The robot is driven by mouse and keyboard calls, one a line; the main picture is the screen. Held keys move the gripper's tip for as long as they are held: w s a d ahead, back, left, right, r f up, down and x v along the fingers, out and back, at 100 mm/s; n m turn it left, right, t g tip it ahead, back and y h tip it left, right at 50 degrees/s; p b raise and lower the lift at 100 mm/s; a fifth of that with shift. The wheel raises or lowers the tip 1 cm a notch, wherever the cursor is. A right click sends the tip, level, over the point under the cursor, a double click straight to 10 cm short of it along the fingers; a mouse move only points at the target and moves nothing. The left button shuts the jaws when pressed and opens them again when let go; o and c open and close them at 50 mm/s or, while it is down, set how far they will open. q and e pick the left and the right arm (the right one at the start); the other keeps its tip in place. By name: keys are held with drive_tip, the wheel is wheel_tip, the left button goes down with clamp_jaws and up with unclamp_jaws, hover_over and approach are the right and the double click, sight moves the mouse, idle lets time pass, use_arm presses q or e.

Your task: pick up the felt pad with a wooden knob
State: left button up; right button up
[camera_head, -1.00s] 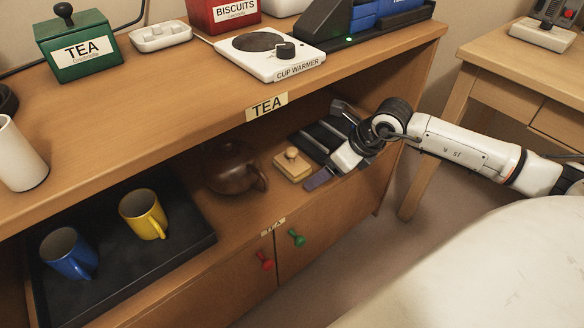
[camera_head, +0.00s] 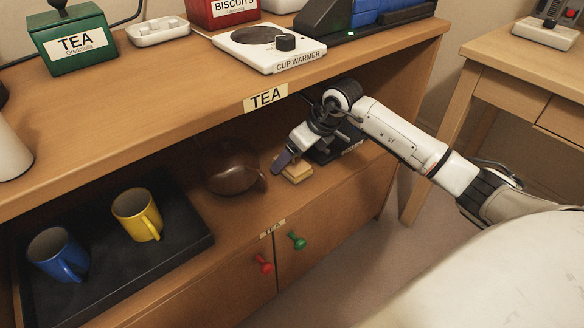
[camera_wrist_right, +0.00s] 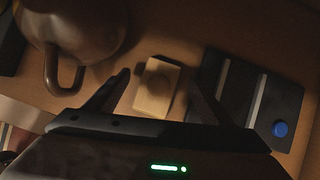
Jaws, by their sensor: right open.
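The felt pad with a wooden knob is a pale wooden block (camera_head: 298,173) on the open shelf under the TEA label. My right gripper (camera_head: 285,158) is at the pad and partly covers it, so the knob is hidden in the head view. In the right wrist view the pad (camera_wrist_right: 155,98) lies between the two open fingers of my right gripper (camera_wrist_right: 160,80), with a visible gap on the left side. Its knob there is dark and hard to make out. My left gripper is not in view.
A brown teapot (camera_head: 232,172) stands just left of the pad. A dark tray (camera_head: 190,243) holds a yellow mug (camera_head: 135,213) and a blue mug (camera_head: 58,254). The cabinet top (camera_head: 200,88) overhangs the shelf.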

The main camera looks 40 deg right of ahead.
drive_tip(key=shift+f, duration=0.1)
drive_tip(key=c, duration=1.1)
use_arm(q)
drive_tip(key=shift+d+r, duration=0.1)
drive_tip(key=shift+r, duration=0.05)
